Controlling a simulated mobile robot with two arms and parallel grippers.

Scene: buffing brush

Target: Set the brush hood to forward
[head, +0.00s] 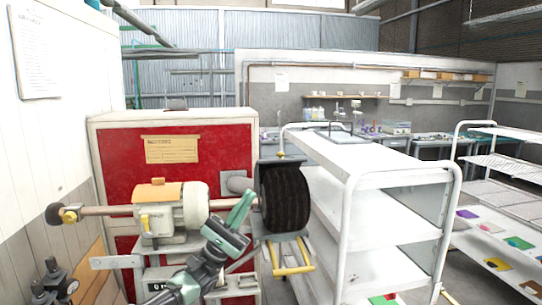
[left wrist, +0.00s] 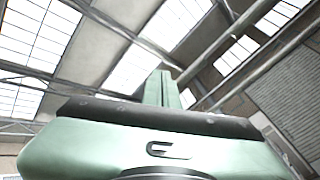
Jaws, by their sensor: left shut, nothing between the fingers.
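The buffing brush (head: 285,199) is a dark, wide wheel on the right end of the machine. A grey metal hood (head: 260,200) shows as a plate along its left side and a thin edge over its top. The cream motor (head: 183,208) stands left of it. My left gripper (head: 248,194) is green, shut and empty, pointing up just left of the brush and hood; I cannot tell whether it touches the hood. In the left wrist view its shut fingers (left wrist: 161,88) point up toward the roof. My right gripper is not in view.
A red and white cabinet (head: 220,145) stands behind the machine. A yellow-handled bracket (head: 292,258) sits below the brush. A white shelf trolley (head: 375,205) stands close on the right. A white wall (head: 60,100) bounds the left.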

